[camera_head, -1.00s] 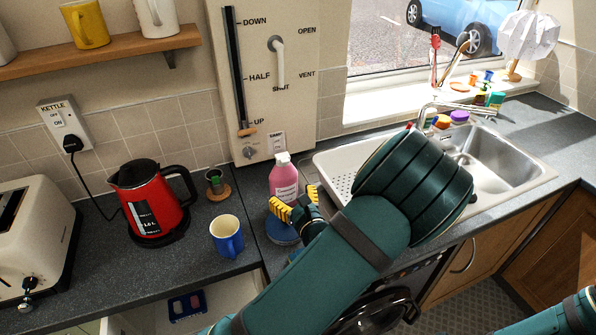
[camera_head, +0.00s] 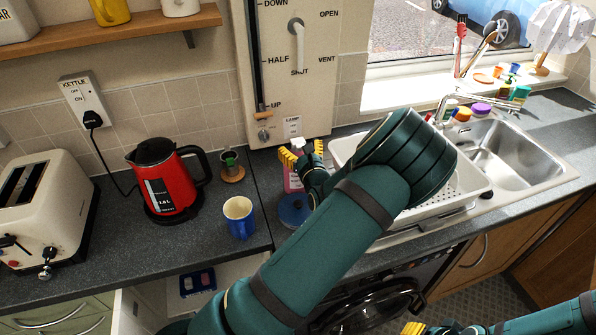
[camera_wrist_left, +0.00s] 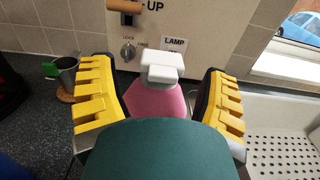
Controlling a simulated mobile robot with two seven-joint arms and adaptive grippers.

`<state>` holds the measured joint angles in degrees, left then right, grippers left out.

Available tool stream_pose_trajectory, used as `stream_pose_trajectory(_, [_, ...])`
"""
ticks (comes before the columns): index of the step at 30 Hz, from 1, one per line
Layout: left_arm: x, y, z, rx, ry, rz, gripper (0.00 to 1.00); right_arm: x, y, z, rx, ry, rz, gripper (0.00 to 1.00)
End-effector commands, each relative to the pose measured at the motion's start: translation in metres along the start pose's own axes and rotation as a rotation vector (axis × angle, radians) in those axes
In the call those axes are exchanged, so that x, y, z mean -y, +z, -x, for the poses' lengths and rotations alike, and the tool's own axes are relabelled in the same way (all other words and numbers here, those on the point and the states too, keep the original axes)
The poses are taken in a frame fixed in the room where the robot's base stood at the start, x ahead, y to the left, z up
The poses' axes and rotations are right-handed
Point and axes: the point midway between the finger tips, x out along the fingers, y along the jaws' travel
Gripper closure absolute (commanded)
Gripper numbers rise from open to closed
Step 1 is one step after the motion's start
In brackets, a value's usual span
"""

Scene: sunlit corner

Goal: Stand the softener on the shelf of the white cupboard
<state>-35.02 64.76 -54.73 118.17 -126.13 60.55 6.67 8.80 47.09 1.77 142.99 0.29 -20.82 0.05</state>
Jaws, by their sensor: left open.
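The softener appears to be the pink bottle (camera_head: 292,181) with a white cap, upright on the dark counter below the wall panel; its label is hidden. My left gripper (camera_head: 304,156) is at its upper part, partly covering it. In the left wrist view the open yellow fingers stand either side of the bottle (camera_wrist_left: 156,103), with gaps visible; its lower part is hidden. The white cupboard (camera_head: 240,270) appears to be the open white space under the counter; its shelf is mostly hidden by my arm. My right gripper (camera_head: 414,328) barely shows at the bottom edge.
A blue mug (camera_head: 239,220), a round blue object (camera_head: 293,212) and a small metal cup (camera_head: 230,163) stand near the bottle. A red kettle (camera_head: 167,185) is farther left. A white drainer (camera_head: 455,195) lies close on the right. A blue tray (camera_head: 197,281) sits low in the cupboard.

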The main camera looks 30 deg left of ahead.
Motion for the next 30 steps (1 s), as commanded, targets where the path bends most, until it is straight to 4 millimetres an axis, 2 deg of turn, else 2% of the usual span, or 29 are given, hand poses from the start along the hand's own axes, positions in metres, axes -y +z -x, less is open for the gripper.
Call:
stream_pose_trajectory(3, [0.0,0.003,-0.019,0.002,0.002,0.0,0.24,0.001,0.0,0.003,0.0,-0.001,0.0,0.63])
stream_pose_trajectory(7, [0.0,0.003,-0.033,0.001,0.002,0.001,0.24,0.001,0.0,0.003,0.0,-0.001,0.0,0.63])
stream_pose_trajectory(16, [0.001,0.002,-0.038,0.001,0.001,0.001,0.24,0.001,0.0,0.003,0.0,-0.001,0.0,0.63])
stream_pose_trajectory(17, [0.001,0.002,-0.038,0.001,0.001,0.001,0.27,0.001,0.0,0.004,0.0,-0.001,0.0,0.63])
stream_pose_trajectory(21, [0.001,0.002,-0.038,0.001,0.001,0.001,0.76,0.001,0.0,0.004,0.0,-0.001,0.0,0.63])
stream_pose_trajectory(23, [0.001,0.002,-0.038,0.001,0.001,0.001,0.97,0.001,0.0,0.004,0.0,-0.001,0.0,0.63])
stream_pose_trajectory(24, [0.001,0.002,-0.038,0.001,0.001,0.001,1.0,0.001,0.0,0.004,0.0,-0.001,0.0,0.63])
stream_pose_trajectory(30, [0.001,0.002,-0.038,0.0,0.001,0.001,1.0,0.001,0.0,0.003,0.0,-0.001,0.0,0.63])
